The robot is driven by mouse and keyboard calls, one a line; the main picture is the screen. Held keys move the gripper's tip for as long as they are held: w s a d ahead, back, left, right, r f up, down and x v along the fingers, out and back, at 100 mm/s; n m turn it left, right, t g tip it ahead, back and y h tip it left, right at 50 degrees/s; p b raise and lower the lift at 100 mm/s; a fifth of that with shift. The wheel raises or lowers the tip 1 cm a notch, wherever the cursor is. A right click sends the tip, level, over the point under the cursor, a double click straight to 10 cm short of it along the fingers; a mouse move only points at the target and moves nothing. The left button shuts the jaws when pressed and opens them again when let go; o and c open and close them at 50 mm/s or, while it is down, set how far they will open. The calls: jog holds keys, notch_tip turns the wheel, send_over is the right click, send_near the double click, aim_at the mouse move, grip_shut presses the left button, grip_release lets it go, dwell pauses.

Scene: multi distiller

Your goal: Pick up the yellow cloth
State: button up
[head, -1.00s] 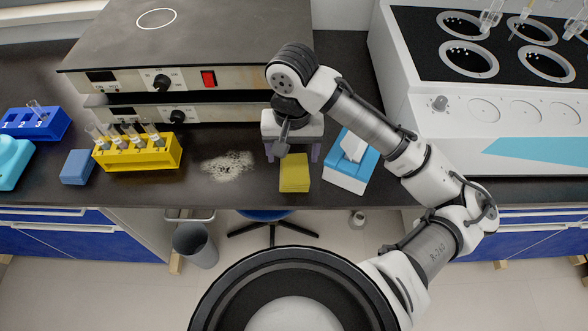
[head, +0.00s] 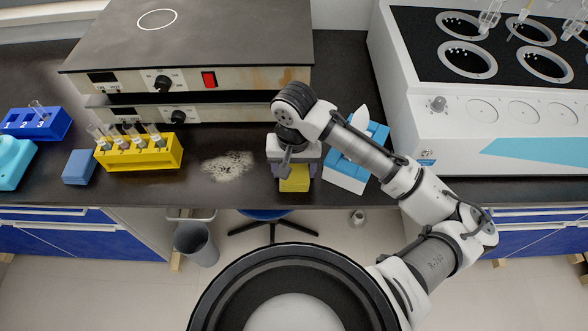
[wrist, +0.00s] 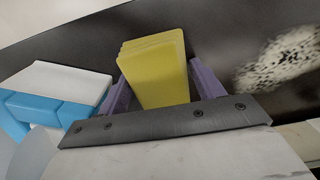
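The yellow cloth (head: 294,184) is a folded stack lying on the dark bench near its front edge. My gripper (head: 294,171) is right over it, pointing down and hiding its far part. In the wrist view the cloth (wrist: 155,75) lies between the two purple fingers of my gripper (wrist: 157,80). The fingers are open, one on each side of the cloth, with narrow gaps visible. How far down the fingers reach beside the cloth is hard to tell.
A blue and white tissue box (head: 348,172) stands close on the right. A speckled powder spill (head: 228,166) lies left of the cloth. A yellow tube rack (head: 140,155) and blue block (head: 79,167) are farther left. Stacked hot plates (head: 200,85) stand behind.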

aim_at(294, 169)
jog(key=c, duration=0.5)
jog(key=shift+r, duration=0.15)
jog(key=shift+c, duration=0.2)
notch_tip(294, 169, up, 20)
